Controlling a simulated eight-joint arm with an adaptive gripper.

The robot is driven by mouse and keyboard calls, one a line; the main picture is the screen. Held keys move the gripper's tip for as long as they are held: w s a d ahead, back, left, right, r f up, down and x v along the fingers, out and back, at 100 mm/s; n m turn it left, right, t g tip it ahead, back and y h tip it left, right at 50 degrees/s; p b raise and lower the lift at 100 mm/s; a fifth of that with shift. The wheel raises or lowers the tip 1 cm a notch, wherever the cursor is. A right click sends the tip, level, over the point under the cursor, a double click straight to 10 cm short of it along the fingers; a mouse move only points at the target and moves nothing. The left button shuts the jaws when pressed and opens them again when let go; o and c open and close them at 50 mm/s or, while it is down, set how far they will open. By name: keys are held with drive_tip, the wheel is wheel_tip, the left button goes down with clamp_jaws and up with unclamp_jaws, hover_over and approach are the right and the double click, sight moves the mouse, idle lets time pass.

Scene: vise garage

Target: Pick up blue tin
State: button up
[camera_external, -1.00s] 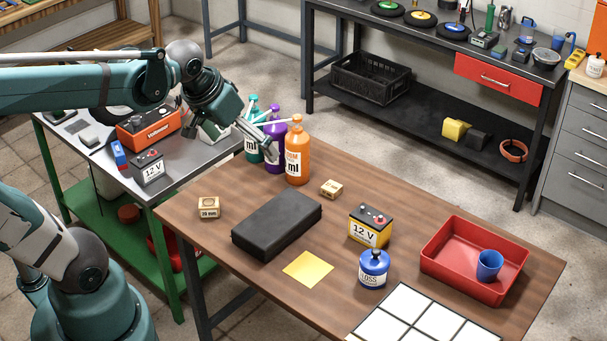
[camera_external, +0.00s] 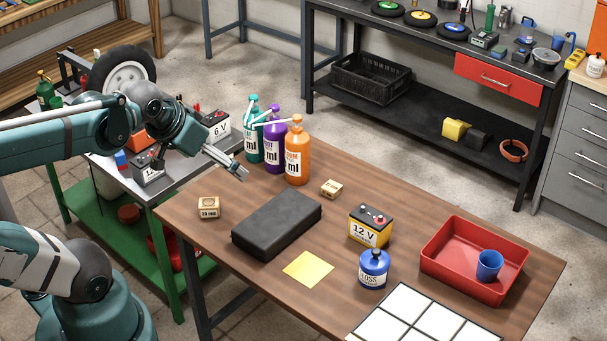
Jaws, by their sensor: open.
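The blue tin (camera_external: 374,269) stands upright on the wooden table, with a white label on its front. It is in front of the yellow 12 V battery (camera_external: 370,226) and to the right of a yellow square sheet (camera_external: 307,269). My gripper (camera_external: 243,174) is above the table's back left part, well to the left of and behind the tin. Its fingers are open and empty, and it touches nothing that I can see.
A black box (camera_external: 277,224) lies between my gripper and the tin. Teal, purple and orange bottles (camera_external: 297,152) stand behind. Small wooden blocks (camera_external: 208,207) lie nearby. A red tray (camera_external: 441,265) holding a blue cup (camera_external: 489,265) is at right. White tiles (camera_external: 411,318) lie in front.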

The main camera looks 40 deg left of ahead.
drive_tip(key=shift+c, duration=0.5)
drive_tip(key=c, duration=1.1)
drive_tip(key=shift+c, duration=0.2)
drive_tip(key=m+g+h+b, duration=0.2)
drive_tip(key=m+g+h, duration=0.25)
drive_tip(key=m, duration=0.85)
hover_over(370, 256)
drive_tip(key=s+a, duration=0.2)
drive_tip(key=a, duration=0.7)
wheel_tip(370, 256, down, 15)
drive_tip(key=d+f+m, duration=0.1)
drive_tip(key=d+f, duration=0.1)
drive_tip(key=w+d+f+m+g, duration=0.1)
drive_tip(key=d+f, duration=0.1)
drive_tip(key=f, duration=0.1)
drive_tip(key=w+d+f+m+g, duration=0.1)
drive_tip(key=d+f, duration=0.2)
drive_tip(key=shift+f+m, duration=0.2)
drive_tip(key=shift+m, duration=0.2)
drive_tip(key=shift+d+f, duration=0.2)
drive_tip(key=shift+f, duration=0.05)
